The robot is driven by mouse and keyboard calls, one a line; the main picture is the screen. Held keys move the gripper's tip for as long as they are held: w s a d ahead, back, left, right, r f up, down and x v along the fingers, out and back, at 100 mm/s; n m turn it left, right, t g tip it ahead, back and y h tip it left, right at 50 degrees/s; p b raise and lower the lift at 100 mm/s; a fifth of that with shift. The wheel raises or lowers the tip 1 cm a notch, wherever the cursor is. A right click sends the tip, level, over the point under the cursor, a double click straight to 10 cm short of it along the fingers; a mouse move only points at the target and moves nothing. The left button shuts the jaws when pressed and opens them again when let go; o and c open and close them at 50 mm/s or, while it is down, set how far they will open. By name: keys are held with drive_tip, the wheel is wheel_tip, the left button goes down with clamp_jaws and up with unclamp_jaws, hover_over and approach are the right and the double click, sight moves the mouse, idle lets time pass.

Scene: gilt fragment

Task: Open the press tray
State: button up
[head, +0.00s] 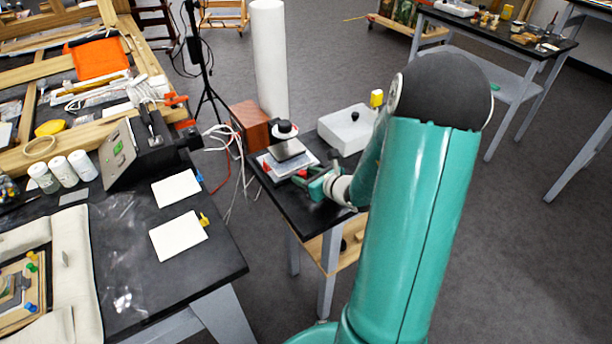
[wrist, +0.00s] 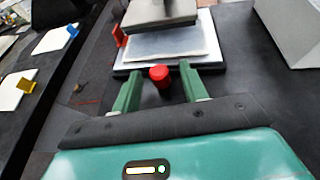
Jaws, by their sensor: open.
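The press (head: 287,152) stands on a small dark table, with a grey upper block and a black-and-white knob on top. Its pale flat tray (wrist: 165,50) lies under the grey block (wrist: 160,14) in the wrist view. A red knob (wrist: 159,74) stands at the tray's near edge. My gripper (wrist: 156,78) is open, its two green fingers on either side of the red knob, with gaps visible between. In the head view my gripper (head: 312,180) is at the press's near right side, and the knob there is largely hidden.
A white box (head: 347,130) with a dark knob stands right of the press; its side (wrist: 290,30) shows in the wrist view. A reddish-brown box (head: 250,125) and a white roll (head: 268,60) are behind. White cards (head: 178,235) lie on the left bench.

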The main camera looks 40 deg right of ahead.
drive_tip(key=shift+w+f, duration=0.1)
drive_tip(key=shift+w, duration=0.1)
drive_tip(key=shift+c, duration=0.4)
clamp_jaws()
